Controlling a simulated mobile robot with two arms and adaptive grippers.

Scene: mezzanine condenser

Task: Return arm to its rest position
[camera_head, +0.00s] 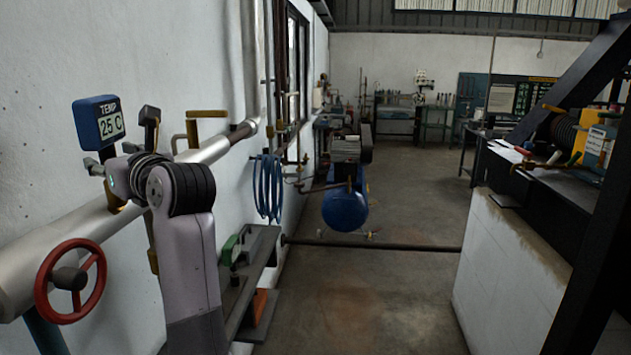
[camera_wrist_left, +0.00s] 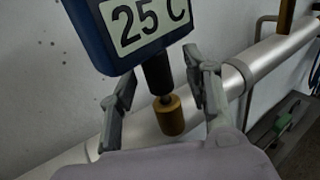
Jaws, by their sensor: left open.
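My left arm comes in from the bottom left in the head view, its wrist in front of the pale pipe (camera_head: 60,240). My left gripper (camera_wrist_left: 165,85) is open in the wrist view, one finger on each side of the dark stem of the blue temperature gauge (camera_wrist_left: 115,45). Gaps show between the fingers and the stem, with a brass fitting (camera_wrist_left: 169,115) below. The gauge, reading 25 C, also shows in the head view (camera_head: 98,122). There my wrist mostly hides the fingers. My right gripper is not in view.
A red handwheel (camera_head: 72,281) is on the pipe at lower left. The wall (camera_head: 60,60) is close behind the pipe. A blue hose coil (camera_head: 268,188) and a blue tank (camera_head: 345,207) are farther along. The floor (camera_head: 370,310) at centre is mostly clear. A white-tiled block (camera_head: 505,270) is at right.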

